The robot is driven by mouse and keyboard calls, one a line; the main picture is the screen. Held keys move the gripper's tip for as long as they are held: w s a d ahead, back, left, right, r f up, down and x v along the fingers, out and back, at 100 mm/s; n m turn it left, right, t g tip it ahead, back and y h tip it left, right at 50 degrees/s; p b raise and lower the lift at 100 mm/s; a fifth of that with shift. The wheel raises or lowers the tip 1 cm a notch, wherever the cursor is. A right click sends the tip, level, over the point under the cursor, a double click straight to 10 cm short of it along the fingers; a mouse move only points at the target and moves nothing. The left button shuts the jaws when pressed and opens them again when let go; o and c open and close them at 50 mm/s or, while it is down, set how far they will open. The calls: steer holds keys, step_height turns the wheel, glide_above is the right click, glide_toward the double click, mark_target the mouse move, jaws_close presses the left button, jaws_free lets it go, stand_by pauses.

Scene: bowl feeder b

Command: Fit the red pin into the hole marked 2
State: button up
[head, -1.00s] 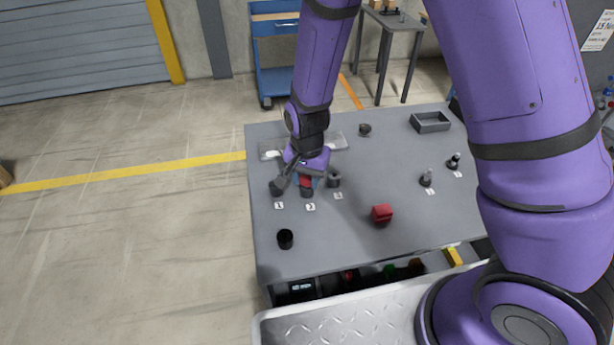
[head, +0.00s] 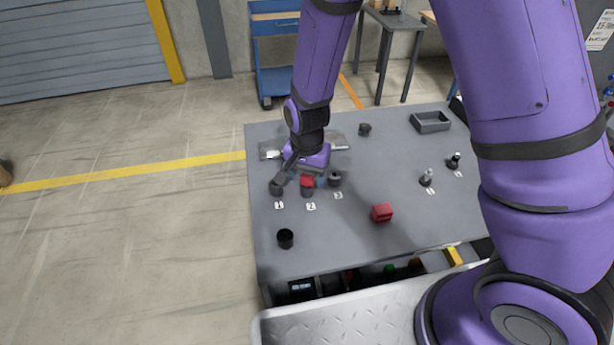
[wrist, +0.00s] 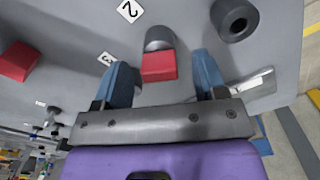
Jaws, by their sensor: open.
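The red pin (head: 307,181) stands in the dark grey round holder (head: 307,192) behind the label 2. In the wrist view its square red head (wrist: 160,66) shows above the grey holder (wrist: 159,39), seated in or on its top; how deep it goes is hidden. My gripper (wrist: 163,63) is open, with one blue finger on each side of the red head and visible gaps to both. In the head view my gripper (head: 309,175) hangs just above and behind the pin. The label 2 (wrist: 130,10) lies beside the holder.
Holder 1 (head: 276,187) and holder 3 (head: 334,179) stand close on either side. A red block (head: 382,213), a black cup (head: 285,239), two small posts (head: 427,178) and a grey tray (head: 430,121) are on the table. The table's front middle is mostly clear.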

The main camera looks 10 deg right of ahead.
step_height(320, 180, up, 9)
steer(key=shift+r, duration=0.1)
steer(key=s+d+r+n+t+y, duration=0.1)
steer(key=s+d+r, duration=0.2)
steer(key=d+r, duration=0.45)
steer(key=s+d+r+n+t, duration=0.1)
steer(key=s+d+r+n, duration=0.2)
steer(key=r, duration=0.7)
steer(key=s+d+r+n+t, duration=0.1)
steer(key=s+d+r, duration=0.3)
steer(key=s, duration=0.3)
steer(key=s+d+r+n+t+h, duration=0.1)
steer(key=s+d+r+t, duration=0.1)
steer(key=s+d+r, duration=0.2)
steer(key=shift+s+d+r, duration=0.15)
steer(key=shift+s+d, duration=0.4)
steer(key=shift+s, duration=0.85)
